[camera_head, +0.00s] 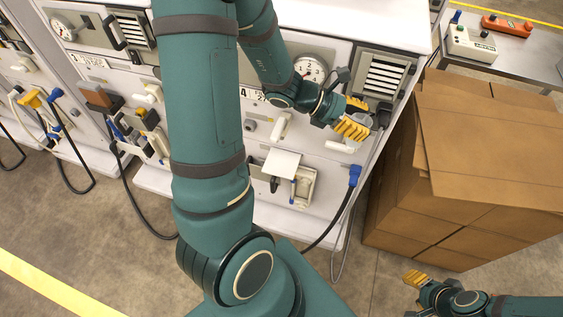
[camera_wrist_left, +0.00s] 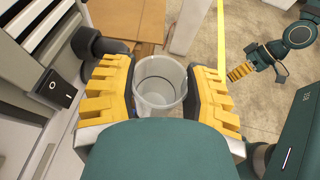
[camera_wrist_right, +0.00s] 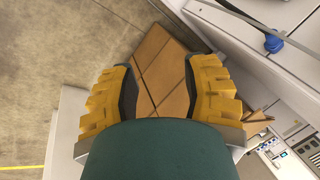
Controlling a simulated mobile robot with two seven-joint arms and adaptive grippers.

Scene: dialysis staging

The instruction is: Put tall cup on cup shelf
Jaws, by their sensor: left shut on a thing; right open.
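My left gripper (camera_head: 357,117) is shut on a clear, round, open-topped cup (camera_wrist_left: 160,88). The cup sits between the yellow fingers in the left wrist view, its mouth facing that camera. In the head view the cup is mostly hidden by the fingers. The gripper holds it in front of the white machine's right end. A flat white plate (camera_head: 281,163) juts from the machine front, below and left of this gripper; I cannot tell whether it is the cup shelf. My right gripper (camera_head: 416,280) is open and empty at the lower right, above the floor.
Cardboard boxes (camera_head: 490,140) stand right of the white machine (camera_head: 330,20). A small white holder (camera_head: 304,186) is beside the plate. A dark cable with a blue connector (camera_head: 354,175) hangs below the left gripper. A grey table (camera_head: 545,60) is at upper right.

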